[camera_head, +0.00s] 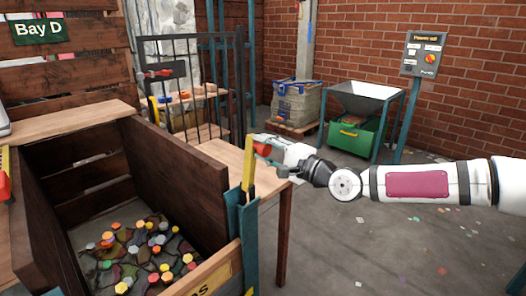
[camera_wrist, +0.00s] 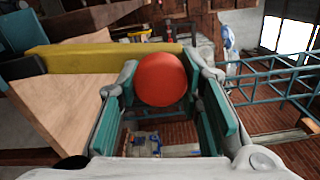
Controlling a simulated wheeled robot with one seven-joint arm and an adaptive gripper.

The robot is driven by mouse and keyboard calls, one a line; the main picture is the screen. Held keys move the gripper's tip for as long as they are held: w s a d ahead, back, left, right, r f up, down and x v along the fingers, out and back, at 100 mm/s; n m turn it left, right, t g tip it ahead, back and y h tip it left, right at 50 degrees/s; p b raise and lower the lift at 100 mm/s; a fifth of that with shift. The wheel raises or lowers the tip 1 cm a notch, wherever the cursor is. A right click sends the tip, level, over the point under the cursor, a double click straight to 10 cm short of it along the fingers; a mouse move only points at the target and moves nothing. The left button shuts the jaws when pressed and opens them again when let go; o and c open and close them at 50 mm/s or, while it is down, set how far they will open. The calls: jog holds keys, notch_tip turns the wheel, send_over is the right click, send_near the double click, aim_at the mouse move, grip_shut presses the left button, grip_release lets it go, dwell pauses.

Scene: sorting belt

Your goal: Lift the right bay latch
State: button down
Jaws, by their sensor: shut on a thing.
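The right bay latch (camera_head: 248,166) is a yellow bar standing upright at the top of the teal post, on the right front corner of the wooden bay. Its red round knob (camera_head: 261,148) sticks out to the right. My gripper (camera_head: 265,147) reaches in from the right and is shut on this knob. In the wrist view the red knob (camera_wrist: 162,80) sits between the teal finger pads, and the yellow bar (camera_wrist: 100,57) runs across behind it. The fingers partly hide the knob in the head view.
The bay's dark wooden side wall (camera_head: 175,165) is left of the latch; several coloured pieces lie inside. A light wooden tabletop (camera_head: 222,158) lies close behind the latch. Another red knob (camera_head: 4,188) shows at the left edge. The floor (camera_head: 400,225) at right is mostly open.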

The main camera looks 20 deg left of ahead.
dwell(0.4)
jog(key=c, duration=1.1)
grip_release()
jog(key=v, duration=1.2)
jog(key=shift+w, duration=0.1)
